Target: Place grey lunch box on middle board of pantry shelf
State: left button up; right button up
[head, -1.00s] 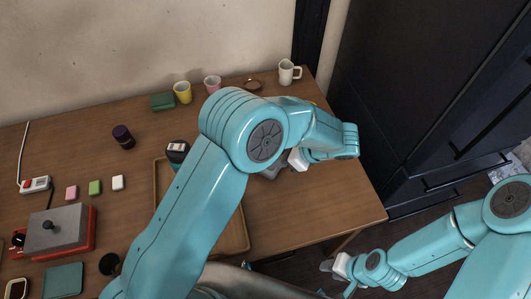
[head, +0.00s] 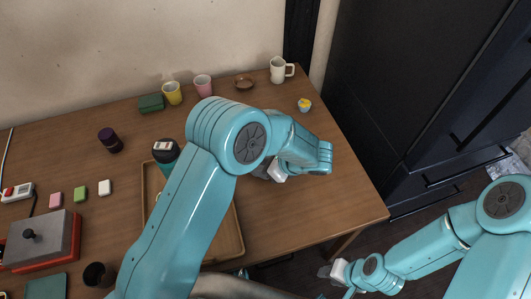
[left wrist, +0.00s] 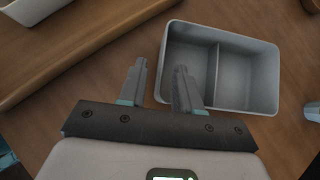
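The grey lunch box (left wrist: 245,70) stands open on the wooden table in the left wrist view, with a divider making two compartments. In the head view my left arm hides most or all of it. My left gripper (left wrist: 160,88) is open, its two fingers apart at the box's left end. One finger is outside the box and the other overlaps its near left wall; I cannot tell whether they touch it. My right gripper (head: 326,271) hangs off the table's right side, too small to read. I cannot make out a pantry shelf.
A wooden tray (head: 233,240) lies left of the box, with a dark-lidded bottle (head: 166,152) by it. Mugs and a brown bowl (head: 244,84) line the back. A small cup (head: 304,104) stands back right. A tall dark cabinet (head: 420,90) is at right.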

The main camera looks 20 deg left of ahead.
pick_arm(q)
jog(key=b+x, duration=0.1)
jog(key=x, duration=0.4)
jog(key=shift+w, duration=0.1)
jog(key=shift+d, duration=0.15)
grip_shut()
jog(key=shift+r, duration=0.1)
